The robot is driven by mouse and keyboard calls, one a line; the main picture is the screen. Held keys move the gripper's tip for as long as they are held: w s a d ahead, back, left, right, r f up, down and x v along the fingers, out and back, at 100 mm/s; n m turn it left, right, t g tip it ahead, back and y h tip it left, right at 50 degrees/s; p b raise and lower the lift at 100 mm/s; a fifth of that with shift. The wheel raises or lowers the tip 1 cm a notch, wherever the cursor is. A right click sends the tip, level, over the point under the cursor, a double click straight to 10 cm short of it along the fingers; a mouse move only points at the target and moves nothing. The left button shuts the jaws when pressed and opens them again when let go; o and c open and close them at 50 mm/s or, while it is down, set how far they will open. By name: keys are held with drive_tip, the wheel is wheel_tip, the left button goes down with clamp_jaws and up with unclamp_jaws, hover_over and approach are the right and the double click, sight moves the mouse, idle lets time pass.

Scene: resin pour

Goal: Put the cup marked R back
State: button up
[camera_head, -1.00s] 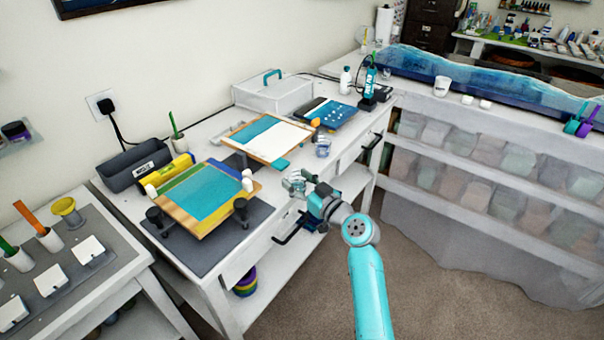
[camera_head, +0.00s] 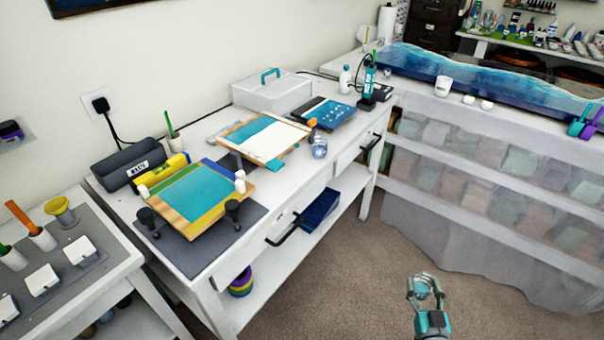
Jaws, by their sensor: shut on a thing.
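My gripper (camera_head: 425,283) is at the lower right of the picture, out over the floor and away from the workbench. Its fingers are closed around a small clear cup (camera_head: 422,292), which is partly hidden by the fingers; no letter can be read on it. Another clear cup (camera_head: 319,148) stands on the workbench, near the front edge beside the second panel. Its marking cannot be read either.
The white workbench (camera_head: 243,247) carries a tilted blue and yellow panel (camera_head: 197,197), more panels and a grey bin (camera_head: 130,165). A side table (camera_head: 120,262) at left holds pots and white blocks. A white cup (camera_head: 442,86) stands on the right bench. The carpet (camera_head: 345,285) is clear.

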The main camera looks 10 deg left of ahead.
drive_tip(key=s+d+f+m+h, duration=0.2)
drive_tip(key=s+d+f+h, duration=0.1)
drive_tip(key=s+d, duration=0.25)
drive_tip(key=w+a+r+y, duration=0.1)
drive_tip(key=a, duration=0.1)
drive_tip(key=w+a+r+n+y, duration=0.1)
drive_tip(key=w+a+r, duration=0.1)
drive_tip(key=w+a+r+n+y, duration=0.1)
drive_tip(key=w+a, duration=0.1)
drive_tip(key=a, duration=0.1)
drive_tip(key=shift+w+r+y, duration=0.15)
drive_tip(key=shift+w+y, duration=0.05)
drive_tip(key=shift+y, duration=0.1)
drive_tip(key=w+a+r+n+g+y, duration=0.1)
drive_tip(key=w+a+r+y, duration=0.3)
drive_tip(key=a, duration=0.6)
drive_tip(key=w+a+r+n, duration=0.1)
drive_tip(key=a+r+n, duration=0.1)
drive_tip(key=a+r, duration=0.65)
drive_tip(key=w+a+r+n+g+y, duration=0.1)
drive_tip(key=w+a+r+y, duration=0.15)
drive_tip(key=a, duration=0.85)
drive_tip(key=shift+h, duration=0.35)
drive_tip(key=x, duration=1.5)
drive_tip(key=shift+w+r, duration=0.25)
drive_tip(key=shift+r, duration=0.05)
drive_tip(key=x, duration=0.3)
drive_tip(key=shift+s+d+f, duration=0.1)
drive_tip(key=shift+f, duration=0.75)
drive_tip(key=shift+f, duration=0.1)
